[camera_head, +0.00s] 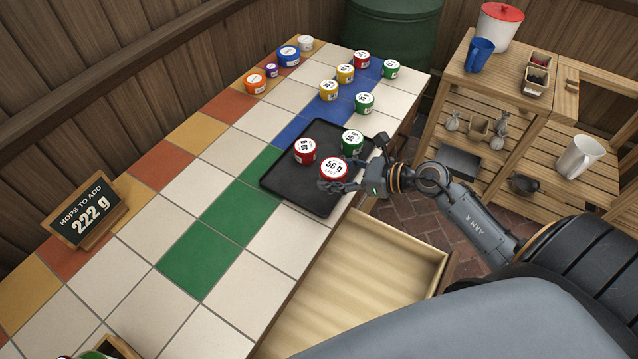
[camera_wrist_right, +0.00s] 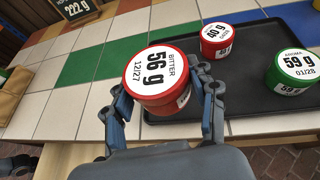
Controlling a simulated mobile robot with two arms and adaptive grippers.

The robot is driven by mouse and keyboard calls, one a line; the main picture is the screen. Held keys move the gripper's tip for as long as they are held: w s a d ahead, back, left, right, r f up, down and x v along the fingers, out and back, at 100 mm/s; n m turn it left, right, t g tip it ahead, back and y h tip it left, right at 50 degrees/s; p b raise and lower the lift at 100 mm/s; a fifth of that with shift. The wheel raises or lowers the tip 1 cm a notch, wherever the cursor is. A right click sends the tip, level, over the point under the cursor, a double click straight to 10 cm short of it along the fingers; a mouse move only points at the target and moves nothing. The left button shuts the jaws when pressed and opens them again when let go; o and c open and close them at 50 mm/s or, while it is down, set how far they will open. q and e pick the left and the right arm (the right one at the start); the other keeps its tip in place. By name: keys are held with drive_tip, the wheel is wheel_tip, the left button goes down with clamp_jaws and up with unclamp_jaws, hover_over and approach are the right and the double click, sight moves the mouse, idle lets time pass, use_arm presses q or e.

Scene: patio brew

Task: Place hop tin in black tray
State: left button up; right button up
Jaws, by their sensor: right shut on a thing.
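My right gripper (camera_head: 352,177) is shut on a red hop tin (camera_head: 333,167) with a white lid marked 56 g. It holds the tin over the near part of the black tray (camera_head: 290,194) on the tiled counter. In the right wrist view the tin (camera_wrist_right: 157,80) sits between the two fingers, its label reading BITTER 12/27. A smaller red tin (camera_head: 305,150) and a green tin (camera_head: 352,141) marked 59 g stand in the tray. I cannot tell whether the held tin touches the tray floor.
Several red, yellow and green tins (camera_head: 345,74) stand behind the tray on the counter. Orange, purple, blue and white tins (camera_head: 289,56) stand at the back left. A sign (camera_head: 84,211) reads "HOPS TO ADD 222 g". An open wooden drawer (camera_head: 375,270) juts out below the counter.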

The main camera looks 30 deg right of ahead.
hover_over(319, 195)
drive_tip(key=f, duration=0.4)
drive_tip(key=shift+s+d+f, duration=0.1)
drive_tip(key=shift+s+d, duration=0.15)
drive_tip(key=shift+s, duration=0.05)
drive_tip(key=shift+w+a+f, duration=0.3)
drive_tip(key=shift+w+f, duration=0.05)
drive_tip(key=shift+f, duration=0.2)
wheel_tip(319, 195, down, 3)
use_arm(q)
drive_tip(key=shift+w+a+r, duration=0.2)
drive_tip(key=shift+w+a, duration=0.2)
drive_tip(key=shift+a, duration=0.1)
use_arm(e)
drive_tip(key=shift+f, duration=0.2)
drive_tip(key=o, duration=0.9)
use_arm(q)
drive_tip(key=shift+d+f, duration=0.1)
drive_tip(key=shift+f, duration=0.1)
